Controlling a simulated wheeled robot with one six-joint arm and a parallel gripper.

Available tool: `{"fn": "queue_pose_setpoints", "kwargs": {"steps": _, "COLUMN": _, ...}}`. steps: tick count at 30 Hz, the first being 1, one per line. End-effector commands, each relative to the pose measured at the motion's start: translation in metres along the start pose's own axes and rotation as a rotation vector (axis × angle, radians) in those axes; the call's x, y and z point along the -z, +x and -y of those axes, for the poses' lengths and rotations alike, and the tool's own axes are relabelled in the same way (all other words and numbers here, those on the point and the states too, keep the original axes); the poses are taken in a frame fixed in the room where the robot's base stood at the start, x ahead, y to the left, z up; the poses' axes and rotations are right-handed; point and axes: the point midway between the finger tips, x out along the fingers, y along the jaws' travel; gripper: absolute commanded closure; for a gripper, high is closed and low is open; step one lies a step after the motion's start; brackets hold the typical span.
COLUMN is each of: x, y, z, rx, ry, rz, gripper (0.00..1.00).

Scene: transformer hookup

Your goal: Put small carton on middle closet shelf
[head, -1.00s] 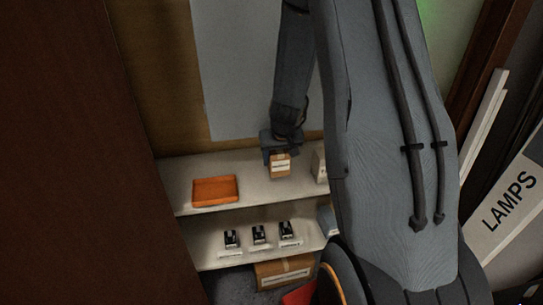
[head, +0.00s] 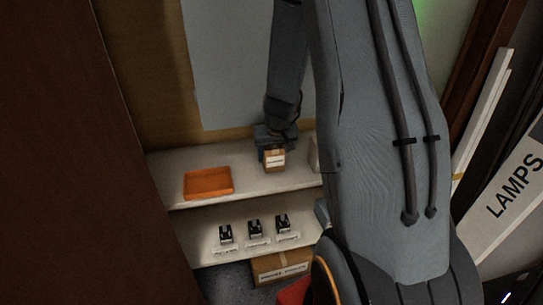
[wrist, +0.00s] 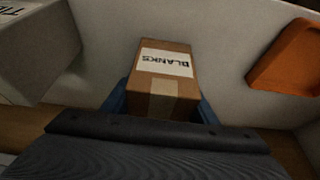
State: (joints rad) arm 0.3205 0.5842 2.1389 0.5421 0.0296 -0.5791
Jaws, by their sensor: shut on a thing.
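The small carton (head: 274,158) is brown with a white label. In the wrist view the carton (wrist: 164,80) has a label reading "BLANKS". My gripper (head: 273,150) is shut on it, with a blue finger on each side. The carton is at the upper of the two visible closet shelves (head: 255,184). I cannot tell whether its base touches the shelf. The lower shelf (head: 200,250) shows below it.
An orange tray (head: 208,183) lies left of the carton on the same shelf. A white box (wrist: 35,50) stands on the other side, mostly behind my arm in the head view. Several small black items (head: 254,229) are on the lower shelf. A larger carton (head: 280,267) sits beneath.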

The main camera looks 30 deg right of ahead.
Motion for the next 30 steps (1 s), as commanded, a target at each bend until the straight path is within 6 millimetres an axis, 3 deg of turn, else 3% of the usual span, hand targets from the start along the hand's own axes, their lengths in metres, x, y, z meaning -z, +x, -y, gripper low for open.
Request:
{"fn": "queue_pose_setpoints", "kwargs": {"steps": 7, "x": -0.001, "y": 0.004, "z": 0.0, "rx": 0.0, "ry": -0.001, "rz": 0.0, "gripper": 0.73}}
{"fn": "queue_pose_setpoints", "kwargs": {"steps": 8, "x": -0.001, "y": 0.003, "z": 0.0, "rx": 0.0, "ry": -0.001, "rz": 0.0, "gripper": 0.42}}
{"fn": "queue_pose_setpoints", "kwargs": {"steps": 11, "x": -0.001, "y": 0.003, "z": 0.0, "rx": 0.0, "ry": 0.0, "rz": 0.0, "gripper": 0.28}}
{"fn": "queue_pose_setpoints", "kwargs": {"steps": 23, "x": 0.0, "y": -0.001, "z": 0.0, "rx": 0.0, "ry": 0.0, "rz": 0.0, "gripper": 0.28}}
{"fn": "queue_pose_setpoints", "kwargs": {"steps": 30, "x": 0.0, "y": -0.031, "z": 0.0, "rx": 0.0, "ry": 0.0, "rz": 0.0, "gripper": 0.28}}
